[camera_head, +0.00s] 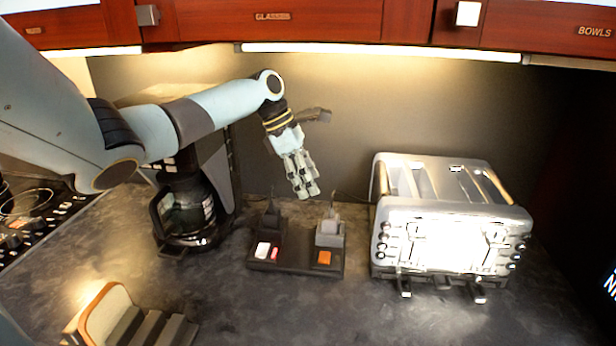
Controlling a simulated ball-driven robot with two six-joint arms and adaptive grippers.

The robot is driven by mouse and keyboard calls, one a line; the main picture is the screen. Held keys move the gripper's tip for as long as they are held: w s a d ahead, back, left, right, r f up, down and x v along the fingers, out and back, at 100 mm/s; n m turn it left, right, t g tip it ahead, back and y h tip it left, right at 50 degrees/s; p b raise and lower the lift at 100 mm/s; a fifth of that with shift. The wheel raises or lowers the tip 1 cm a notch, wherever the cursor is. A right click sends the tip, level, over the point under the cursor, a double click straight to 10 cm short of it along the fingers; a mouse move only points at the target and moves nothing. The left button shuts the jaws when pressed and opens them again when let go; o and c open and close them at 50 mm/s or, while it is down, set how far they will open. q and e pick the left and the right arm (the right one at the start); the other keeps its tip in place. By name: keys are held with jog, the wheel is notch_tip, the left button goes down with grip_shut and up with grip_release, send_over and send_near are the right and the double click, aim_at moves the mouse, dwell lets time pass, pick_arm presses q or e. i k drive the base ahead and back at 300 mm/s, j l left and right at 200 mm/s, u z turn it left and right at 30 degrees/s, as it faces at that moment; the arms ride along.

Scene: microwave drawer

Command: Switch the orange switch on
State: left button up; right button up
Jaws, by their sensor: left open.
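The orange switch (324,258) is on the right half of a dark power strip (296,267) on the counter. A white switch (263,249) with a small red part beside it is on the strip's left half. I cannot tell from this view whether the orange switch is on or off. My left gripper (306,192) is open and empty. It points down above the strip, behind and a little left of the orange switch, apart from it. My right gripper is not in view.
Plugs stand in the strip: a black one (271,222) and a grey one (330,230). A silver toaster (448,232) is close on the right. A coffee maker (185,210) is on the left, a wooden-edged rack (105,315) front left. Counter in front of the strip is clear.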

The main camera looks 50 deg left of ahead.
aim_at(325, 258)
jog(key=k+l, duration=0.35)
jog(key=l, duration=0.2)
jog(key=k+l, duration=0.35)
jog(key=l, duration=0.15)
jog(key=k+l, duration=0.35)
jog(key=l, duration=0.2)
